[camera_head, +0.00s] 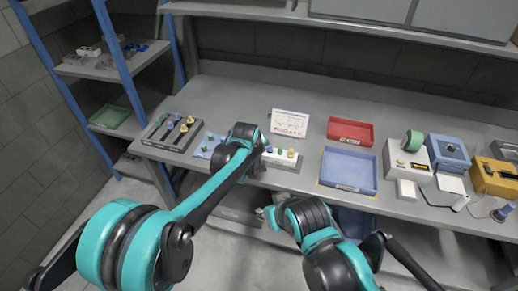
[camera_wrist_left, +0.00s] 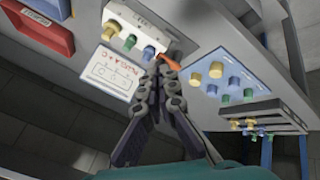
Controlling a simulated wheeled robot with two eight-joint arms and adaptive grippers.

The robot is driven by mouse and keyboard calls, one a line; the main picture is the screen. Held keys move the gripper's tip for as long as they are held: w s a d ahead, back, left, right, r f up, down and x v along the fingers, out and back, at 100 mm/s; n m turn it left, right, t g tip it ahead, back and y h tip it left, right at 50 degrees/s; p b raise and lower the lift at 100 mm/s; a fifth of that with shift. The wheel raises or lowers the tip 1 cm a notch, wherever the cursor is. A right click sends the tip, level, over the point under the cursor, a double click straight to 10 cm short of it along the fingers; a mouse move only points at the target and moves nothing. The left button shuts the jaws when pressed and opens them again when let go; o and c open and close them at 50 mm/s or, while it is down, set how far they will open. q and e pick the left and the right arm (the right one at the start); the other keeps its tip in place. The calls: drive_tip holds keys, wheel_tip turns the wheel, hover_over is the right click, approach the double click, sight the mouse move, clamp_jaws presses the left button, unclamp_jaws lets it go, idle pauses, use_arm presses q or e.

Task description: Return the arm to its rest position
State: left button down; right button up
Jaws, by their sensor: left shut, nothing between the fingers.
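My left arm reaches over the workbench (camera_head: 230,88) from the left in the head view, its black and teal wrist (camera_head: 241,140) above the bench front. In the left wrist view my left gripper (camera_wrist_left: 159,66) is shut and empty, its fingertips close to a white box with coloured knobs (camera_wrist_left: 153,22). An orange piece shows beside the tips; I cannot tell whether they touch it. My right arm is bent in front of the bench, with its gripper (camera_head: 266,212) small and partly hidden below the bench edge.
A printed card (camera_head: 289,123) stands behind the white box. A blue mat with pegs (camera_wrist_left: 235,72) and a grey rack (camera_head: 172,131) lie left of it. Red (camera_head: 350,131) and blue (camera_head: 348,169) trays and several devices are to the right. A blue-posted shelf stands at left.

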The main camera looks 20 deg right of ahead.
use_arm(q)
drive_tip(key=s+a+r+y+b, duration=0.1)
drive_tip(key=s+a+r, duration=0.2)
drive_tip(key=a, duration=0.5)
drive_tip(key=s+a+r+t, duration=0.1)
drive_tip(key=s+a+r, duration=0.15)
drive_tip(key=a, duration=0.65)
drive_tip(key=s+a+r+y+b, duration=0.1)
drive_tip(key=s+a+r, duration=0.15)
drive_tip(key=a, duration=0.55)
drive_tip(key=s+a+f+m+y, duration=0.1)
drive_tip(key=s+a+f, duration=0.2)
drive_tip(key=s+a, duration=0.5)
drive_tip(key=s+a+f+m+y+b, duration=0.1)
drive_tip(key=s+a+f, duration=0.3)
drive_tip(key=s+a, duration=0.5)
drive_tip(key=shift+s+b, duration=0.3)
drive_tip(key=shift+s, duration=0.5)
